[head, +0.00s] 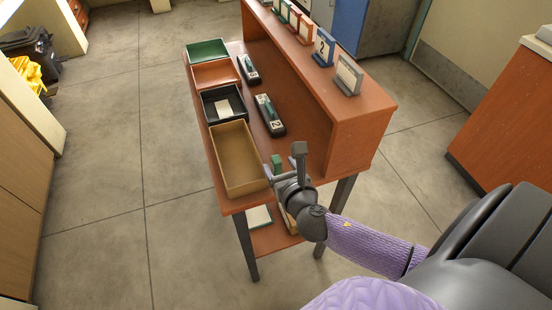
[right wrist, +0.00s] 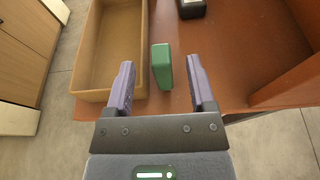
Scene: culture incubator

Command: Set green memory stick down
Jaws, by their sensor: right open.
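The green memory stick (right wrist: 162,67) stands on the reddish-brown table top, just right of the tan tray (right wrist: 111,88) in the right wrist view. It also shows in the head view (head: 276,162), small and partly hidden by my gripper. My right gripper (right wrist: 162,82) is open, with one finger on each side of the stick and a gap visible on both sides. In the head view my right gripper (head: 284,163) is at the near end of the table. My left gripper is not in view.
The tan tray (head: 236,190), a black tray (head: 237,118), an orange tray (head: 215,84) and a green tray (head: 208,57) line the table's left side. Two dark devices (head: 269,127) (head: 249,75) lie beside them. A raised shelf (head: 352,120) with numbered stands borders the right.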

